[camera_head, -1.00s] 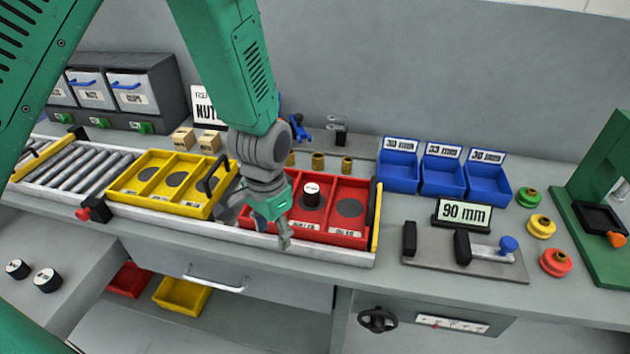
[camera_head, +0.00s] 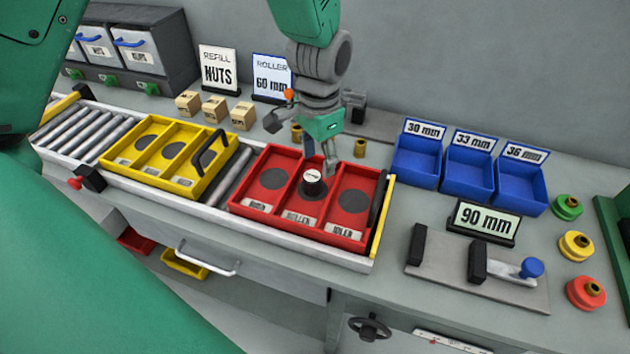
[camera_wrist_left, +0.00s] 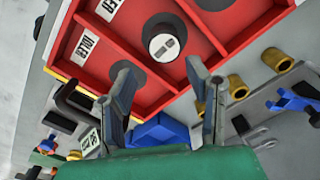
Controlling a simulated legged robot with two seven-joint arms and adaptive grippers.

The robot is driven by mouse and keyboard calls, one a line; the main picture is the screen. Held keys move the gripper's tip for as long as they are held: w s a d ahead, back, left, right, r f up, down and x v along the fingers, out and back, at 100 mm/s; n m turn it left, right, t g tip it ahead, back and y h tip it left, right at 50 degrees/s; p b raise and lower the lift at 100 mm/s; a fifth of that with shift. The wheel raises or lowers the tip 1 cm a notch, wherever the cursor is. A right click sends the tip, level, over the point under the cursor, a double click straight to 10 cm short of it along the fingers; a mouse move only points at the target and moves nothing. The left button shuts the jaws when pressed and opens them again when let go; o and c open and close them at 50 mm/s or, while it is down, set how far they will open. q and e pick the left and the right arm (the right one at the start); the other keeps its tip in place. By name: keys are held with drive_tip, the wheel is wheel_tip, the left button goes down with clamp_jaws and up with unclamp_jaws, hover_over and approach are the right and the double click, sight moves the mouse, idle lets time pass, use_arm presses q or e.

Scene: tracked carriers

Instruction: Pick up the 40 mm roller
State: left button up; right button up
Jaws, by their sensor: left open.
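A black roller with a white labelled top (camera_head: 312,182) stands upright in the middle compartment of the red tray (camera_head: 300,230). The print on its top is too small to read. It also shows in the wrist view (camera_wrist_left: 164,42), just beyond my fingertips. My left gripper (camera_head: 328,168) is open, right beside and slightly above the roller, pointing down. In the wrist view the two fingers of my left gripper (camera_wrist_left: 158,66) are spread apart with nothing between them. My right gripper is not in view.
A yellow tray (camera_head: 125,151) sits left on the roller conveyor (camera_head: 75,132). Brass bushings (camera_head: 360,148) stand behind the red tray. A sign (camera_head: 271,75) reads roller 60 mm. Blue bins (camera_head: 468,182) and a 90 mm display (camera_head: 483,222) stand to the right.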

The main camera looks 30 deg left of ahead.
sight(314, 176)
use_arm(q)
drive_tip(key=shift+w+f, duration=0.2)
drive_tip(key=shift+f, duration=0.75)
drive_tip(key=f, duration=0.1)
drive_tip(key=a+f, duration=0.1)
drive_tip(key=f, duration=0.1)
drive_tip(key=s+f, duration=0.1)
drive_tip(key=f, duration=0.1)
drive_tip(key=shift+a, duration=0.25)
drive_tip(key=shift+w+f, duration=0.1)
drive_tip(key=shift+f, duration=0.1)
drive_tip(key=shift+d, duration=0.2)
drive_tip(key=shift+d+r, duration=0.1)
drive_tip(key=c, duration=1)
